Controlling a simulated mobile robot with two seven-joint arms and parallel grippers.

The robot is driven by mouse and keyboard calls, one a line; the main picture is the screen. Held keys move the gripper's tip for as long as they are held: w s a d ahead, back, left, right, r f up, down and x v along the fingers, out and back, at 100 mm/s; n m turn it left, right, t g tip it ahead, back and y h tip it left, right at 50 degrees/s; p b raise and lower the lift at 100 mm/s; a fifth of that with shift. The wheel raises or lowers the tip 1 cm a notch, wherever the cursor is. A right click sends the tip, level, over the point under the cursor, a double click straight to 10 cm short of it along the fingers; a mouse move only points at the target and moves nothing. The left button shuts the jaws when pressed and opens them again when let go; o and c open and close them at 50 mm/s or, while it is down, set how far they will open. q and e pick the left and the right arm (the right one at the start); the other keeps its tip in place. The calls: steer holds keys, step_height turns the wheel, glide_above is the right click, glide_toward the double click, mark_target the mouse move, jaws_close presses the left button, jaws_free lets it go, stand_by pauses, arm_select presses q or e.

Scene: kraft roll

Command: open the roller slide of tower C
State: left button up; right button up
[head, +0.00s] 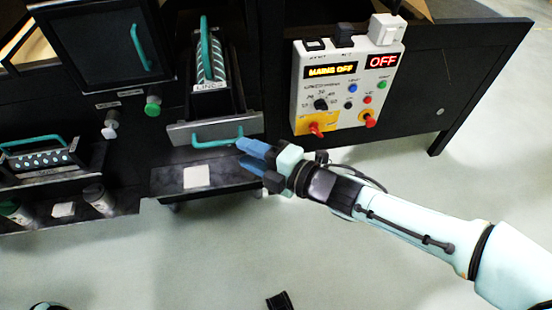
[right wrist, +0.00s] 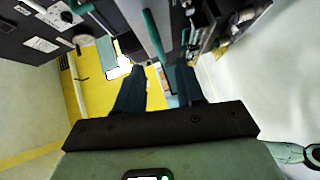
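A roller slide with a grey front plate (head: 240,127) sticks out of the dark machine in the head view. A teal bar handle (head: 218,142) is on its front, and a teal-striped roller part (head: 205,50) stands behind it. I cannot read which tower is C. My right gripper (head: 244,156) is at the right end of this handle, its blue fingers apart. In the right wrist view a teal bar (right wrist: 153,35) shows between the spread fingers (right wrist: 157,75); contact cannot be told. My left gripper is not in view.
A control box (head: 345,85) reading "MAINS OFF" and "OFF" hangs right of the slide. Another teal-handled unit (head: 40,160) is at the left. A dark door with a teal handle (head: 141,47) is above. A dark shelf with a white card (head: 196,176) lies below the slide. Pale floor (head: 200,260) in front is mostly clear.

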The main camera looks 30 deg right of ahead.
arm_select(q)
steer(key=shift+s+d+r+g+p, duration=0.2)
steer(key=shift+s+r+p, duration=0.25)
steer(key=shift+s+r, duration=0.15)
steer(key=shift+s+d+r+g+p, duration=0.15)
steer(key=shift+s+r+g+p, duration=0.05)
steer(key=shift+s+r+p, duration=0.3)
arm_select(e)
steer(key=f+v, duration=0.1)
steer(key=v, duration=0.5)
steer(key=shift+s+d+r, duration=0.2)
steer(key=shift+s+r, duration=0.2)
steer(key=shift+r, duration=0.15)
